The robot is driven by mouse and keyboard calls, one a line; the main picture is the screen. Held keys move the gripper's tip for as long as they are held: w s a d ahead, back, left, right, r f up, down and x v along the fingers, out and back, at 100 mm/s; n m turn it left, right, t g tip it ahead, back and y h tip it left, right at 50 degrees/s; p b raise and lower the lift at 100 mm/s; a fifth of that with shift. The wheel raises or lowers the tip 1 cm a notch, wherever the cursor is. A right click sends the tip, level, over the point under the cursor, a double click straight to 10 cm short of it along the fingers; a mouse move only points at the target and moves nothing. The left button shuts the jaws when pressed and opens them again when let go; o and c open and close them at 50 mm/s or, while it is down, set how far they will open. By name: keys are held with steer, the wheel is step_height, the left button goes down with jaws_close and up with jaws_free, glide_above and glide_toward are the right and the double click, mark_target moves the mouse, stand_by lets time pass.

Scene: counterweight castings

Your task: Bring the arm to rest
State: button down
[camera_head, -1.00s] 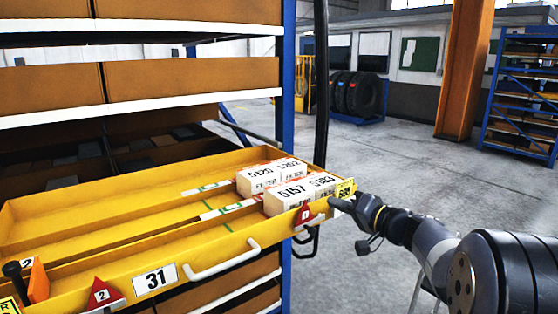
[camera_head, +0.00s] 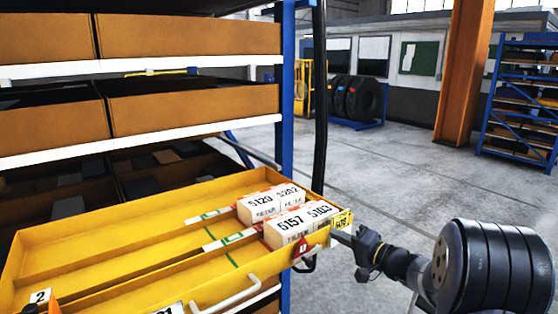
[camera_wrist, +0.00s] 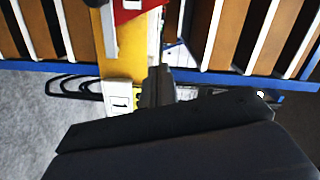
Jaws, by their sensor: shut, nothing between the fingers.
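My gripper (camera_head: 340,236) is at the right end of the yellow drawer (camera_head: 130,217), close to its front right corner. Its fingers are shut with nothing between them. I cannot tell whether the fingertips touch the drawer. My arm reaches in from the lower right of the head view. In the wrist view the dark gripper (camera_wrist: 158,82) shows over the drawer's edge, beside a white tag marked 1 (camera_wrist: 120,103).
The drawer is pulled out of the blue shelving (camera_head: 288,100) and holds several white labelled boxes (camera_head: 290,222) at its right end. A white handle (camera_head: 228,300) sticks out in front. An orange column (camera_head: 462,70) stands behind. Open floor (camera_head: 400,170) lies to the right.

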steer(key=shift+w+d+f+m+p, duration=0.2)
steer(key=shift+m+p, duration=0.3)
steer(key=shift+p, duration=0.6)
steer(key=shift+s+r, duration=0.1)
steer(key=shift+s, duration=0.05)
